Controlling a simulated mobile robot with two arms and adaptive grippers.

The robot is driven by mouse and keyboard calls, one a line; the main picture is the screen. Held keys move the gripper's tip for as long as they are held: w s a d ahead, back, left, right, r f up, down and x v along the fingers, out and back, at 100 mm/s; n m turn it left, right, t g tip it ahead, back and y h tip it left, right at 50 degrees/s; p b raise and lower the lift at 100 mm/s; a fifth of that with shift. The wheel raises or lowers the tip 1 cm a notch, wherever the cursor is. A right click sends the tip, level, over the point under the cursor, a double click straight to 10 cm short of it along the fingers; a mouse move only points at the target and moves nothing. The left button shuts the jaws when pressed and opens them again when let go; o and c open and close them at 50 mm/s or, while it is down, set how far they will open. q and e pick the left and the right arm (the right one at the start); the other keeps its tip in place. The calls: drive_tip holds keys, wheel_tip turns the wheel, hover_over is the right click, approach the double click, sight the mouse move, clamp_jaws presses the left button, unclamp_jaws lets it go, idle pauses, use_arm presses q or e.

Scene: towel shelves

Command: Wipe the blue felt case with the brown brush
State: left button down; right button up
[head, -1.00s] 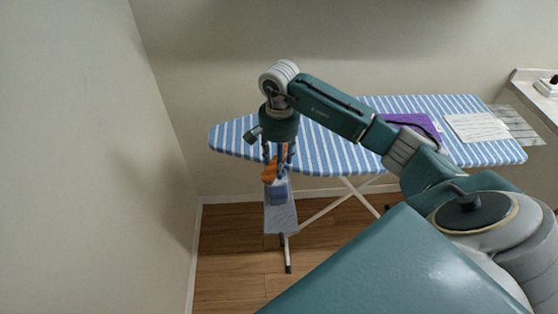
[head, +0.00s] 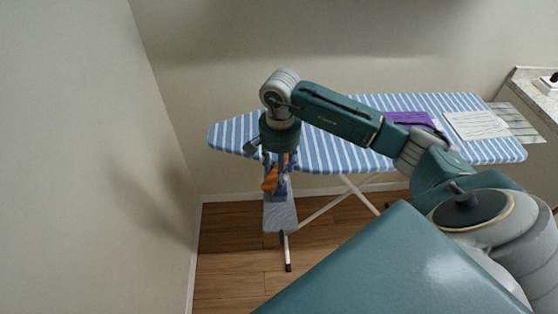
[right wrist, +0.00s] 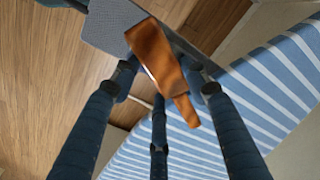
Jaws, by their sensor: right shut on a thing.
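The orange-brown brush (head: 270,179) is in my right gripper (head: 278,163), low in front of the ironing board's left end. In the right wrist view the brush (right wrist: 156,58) lies between the blue fingers of the gripper (right wrist: 165,88), which is shut on it. My left gripper is not in view.
The blue-and-white striped ironing board (head: 232,136) stands right behind the gripper. A purple item (head: 408,118) and a whitish sheet (head: 477,125) lie on it. The grey side rest (head: 280,216) juts out below. A wall (head: 80,150) closes the left side.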

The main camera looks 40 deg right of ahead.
sight(287, 161)
drive_tip(key=shift+s+a, duration=0.2)
drive_tip(key=shift+s, duration=0.1)
drive_tip(key=shift+s+d+f+b, duration=0.2)
drive_tip(key=shift+d+b, duration=0.3)
drive_tip(key=shift+w+d+b, duration=0.4)
drive_tip(key=shift+w+b, duration=0.15)
drive_tip(key=shift+w, duration=0.05)
drive_tip(key=shift+w+d+r+b, duration=0.1)
drive_tip(key=shift+w+d+b, duration=0.5)
drive_tip(key=shift+w, duration=0.4)
drive_tip(key=shift+s+d, duration=0.25)
drive_tip(key=shift+d, duration=0.3)
drive_tip(key=shift+s+a, duration=0.6)
drive_tip(key=shift+s, duration=0.3)
drive_tip(key=shift+s+a, duration=0.55)
drive_tip(key=shift+s, duration=0.3)
